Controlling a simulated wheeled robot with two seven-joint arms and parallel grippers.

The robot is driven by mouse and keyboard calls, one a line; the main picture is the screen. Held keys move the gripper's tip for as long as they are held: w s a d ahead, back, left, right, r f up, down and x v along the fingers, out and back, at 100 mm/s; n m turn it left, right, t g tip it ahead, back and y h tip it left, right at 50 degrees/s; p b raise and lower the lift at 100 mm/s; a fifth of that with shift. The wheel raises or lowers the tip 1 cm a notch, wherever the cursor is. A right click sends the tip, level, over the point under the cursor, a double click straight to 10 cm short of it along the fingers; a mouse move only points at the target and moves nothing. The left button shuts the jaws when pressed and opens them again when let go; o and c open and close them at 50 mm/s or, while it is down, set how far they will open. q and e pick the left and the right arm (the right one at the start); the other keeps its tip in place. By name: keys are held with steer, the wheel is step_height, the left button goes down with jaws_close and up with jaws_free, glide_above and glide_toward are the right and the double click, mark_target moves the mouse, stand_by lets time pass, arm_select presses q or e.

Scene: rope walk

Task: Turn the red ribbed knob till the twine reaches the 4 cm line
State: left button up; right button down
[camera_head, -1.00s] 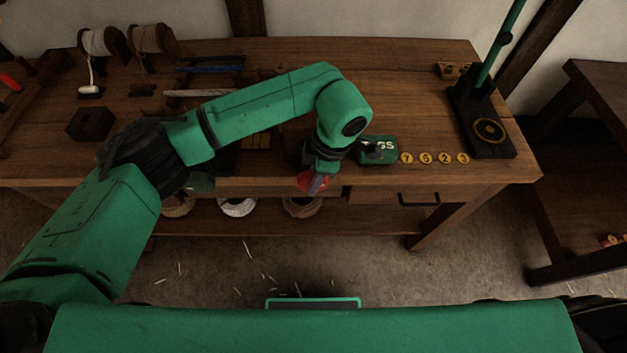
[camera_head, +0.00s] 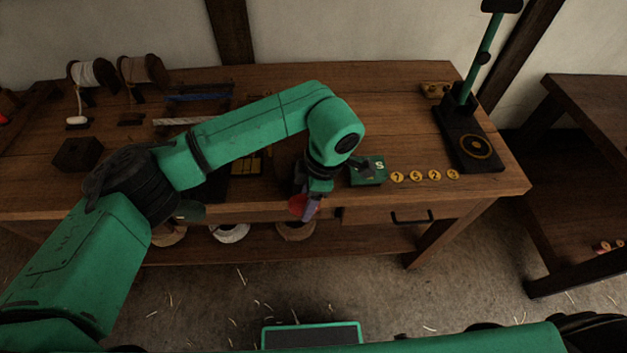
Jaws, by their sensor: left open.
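The red ribbed knob (camera_head: 298,206) is at the front edge of the wooden bench, partly hidden by my left gripper. My left gripper (camera_head: 308,208) points down at the knob from above, its fingers beside or around it; I cannot tell whether they touch it. The gripper is open. My left forearm and wrist cover the bench behind the knob, and I cannot make out the twine or the 4 cm line. My right gripper is not in view.
A small green box (camera_head: 369,172) stands close right of my wrist, beside several yellow round tokens (camera_head: 425,175). A black stand (camera_head: 470,150) with a green post is at the bench's right end. Spools (camera_head: 92,75) stand at the back left.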

arm_select(q)
steer(key=b+v, duration=0.2)
steer(key=v, duration=0.5)
steer(key=shift+d+r, duration=0.15)
steer(key=shift+r, duration=0.1)
steer(key=v, duration=0.5)
steer(key=shift+r, duration=0.4)
